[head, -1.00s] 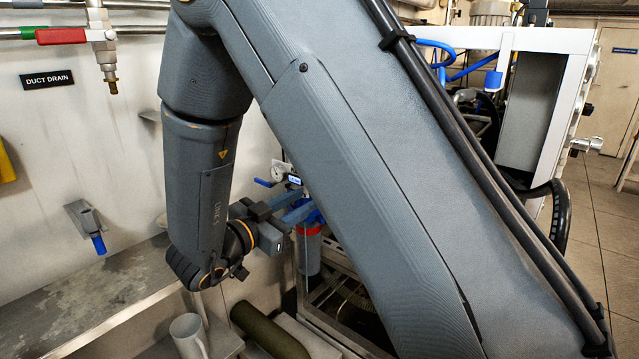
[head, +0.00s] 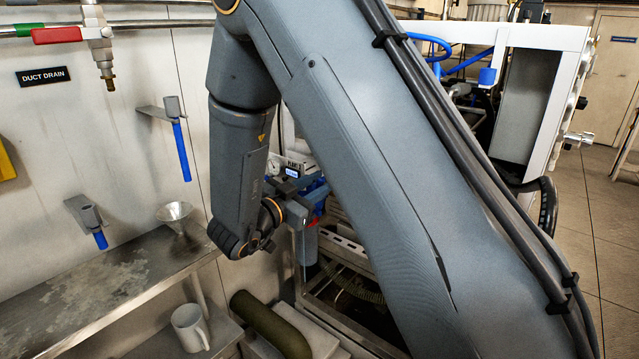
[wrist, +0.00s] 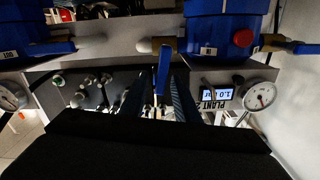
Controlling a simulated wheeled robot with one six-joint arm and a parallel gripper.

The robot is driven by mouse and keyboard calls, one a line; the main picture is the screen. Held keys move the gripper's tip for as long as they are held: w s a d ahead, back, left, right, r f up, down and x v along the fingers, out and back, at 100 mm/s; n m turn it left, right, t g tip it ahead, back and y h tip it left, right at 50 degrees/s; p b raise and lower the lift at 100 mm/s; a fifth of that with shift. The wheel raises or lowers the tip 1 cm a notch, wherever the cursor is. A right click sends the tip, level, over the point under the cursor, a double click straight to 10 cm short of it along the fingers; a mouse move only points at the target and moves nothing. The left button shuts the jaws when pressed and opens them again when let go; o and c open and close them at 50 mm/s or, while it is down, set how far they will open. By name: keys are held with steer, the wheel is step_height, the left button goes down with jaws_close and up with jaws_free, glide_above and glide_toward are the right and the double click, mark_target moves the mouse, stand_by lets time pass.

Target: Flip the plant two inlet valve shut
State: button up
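In the wrist view, a blue valve lever (wrist: 163,68) runs from a brass fitting (wrist: 181,45) down between my gripper's fingers (wrist: 158,95), across the line of the pipe. The fingers stand apart on either side of it, and I see no clear contact. The plant 2 label (wrist: 209,104) and its lit display (wrist: 220,94) are just right of the fingers, upside down. In the head view, my gripper (head: 312,197) is at the blue filter head, and my arm hides the lever. The plant 2 display (head: 291,173) shows just above the gripper.
A pressure gauge (wrist: 259,95) is right of the display. Blue filter housings (wrist: 222,30) line the top of the wrist view, with another blue lever (wrist: 292,48) at right.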

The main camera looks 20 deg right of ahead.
jaws_close()
steer(key=shift+w+a+r+n+p, duration=0.2)
steer(key=shift+n+p, duration=0.4)
steer(key=shift+p, duration=0.2)
steer(key=shift+w+a+f+n+p, duration=0.1)
steer(key=shift+w+n+p, duration=0.1)
steer(key=shift+n+p, duration=0.3)
steer(key=shift+o, duration=0.6)
jaws_free()
steer(key=shift+b, duration=0.3)
